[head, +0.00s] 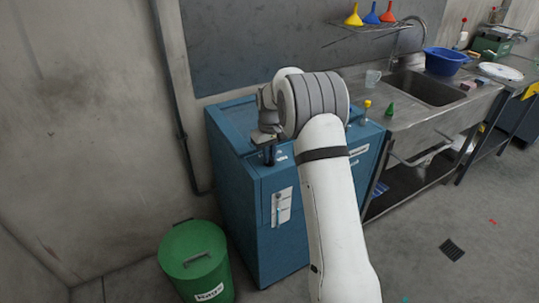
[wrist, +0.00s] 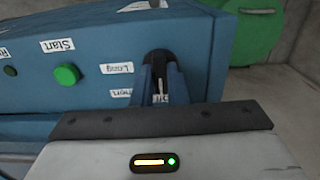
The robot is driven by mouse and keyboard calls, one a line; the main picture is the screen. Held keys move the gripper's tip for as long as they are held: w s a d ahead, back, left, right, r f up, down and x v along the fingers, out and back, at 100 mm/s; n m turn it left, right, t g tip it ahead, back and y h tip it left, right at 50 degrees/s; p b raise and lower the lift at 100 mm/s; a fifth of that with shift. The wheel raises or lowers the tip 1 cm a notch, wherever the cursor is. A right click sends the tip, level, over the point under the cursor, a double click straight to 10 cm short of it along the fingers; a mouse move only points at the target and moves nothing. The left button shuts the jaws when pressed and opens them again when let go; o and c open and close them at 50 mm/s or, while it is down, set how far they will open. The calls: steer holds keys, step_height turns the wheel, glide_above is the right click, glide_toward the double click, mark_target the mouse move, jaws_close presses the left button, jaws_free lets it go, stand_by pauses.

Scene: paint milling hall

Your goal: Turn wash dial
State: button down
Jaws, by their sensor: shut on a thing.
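The wash dial (wrist: 157,56) is a dark knob on the front panel of the blue wash machine (wrist: 115,45), beside a "Long" label and a partly covered label ending in "ort". My gripper (wrist: 160,80) is shut on the dial, with one finger on each side. A light line shows between the fingers; I cannot tell surely whether it is the dial's pointer. In the head view my gripper (head: 270,154) is at the top front edge of the blue machine (head: 284,235), and the dial is hidden there.
A green button (wrist: 67,74) with a "Start" label is left of the dial in the wrist view. A green lidded bin (head: 193,262) stands at the machine's left front. A steel sink counter (head: 405,118) adjoins on the right. The floor at right is mostly clear.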

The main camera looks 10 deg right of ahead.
steer(key=shift+w+r, duration=0.1)
steer(key=shift+r, duration=0.05)
steer(key=c, duration=1.4)
jaws_free()
steer(key=shift+c, duration=0.2)
step_height(320, 180, up, 7)
steer(key=shift+r+b, duration=0.1)
steer(key=shift+b, duration=0.35)
steer(key=shift+r, duration=0.2)
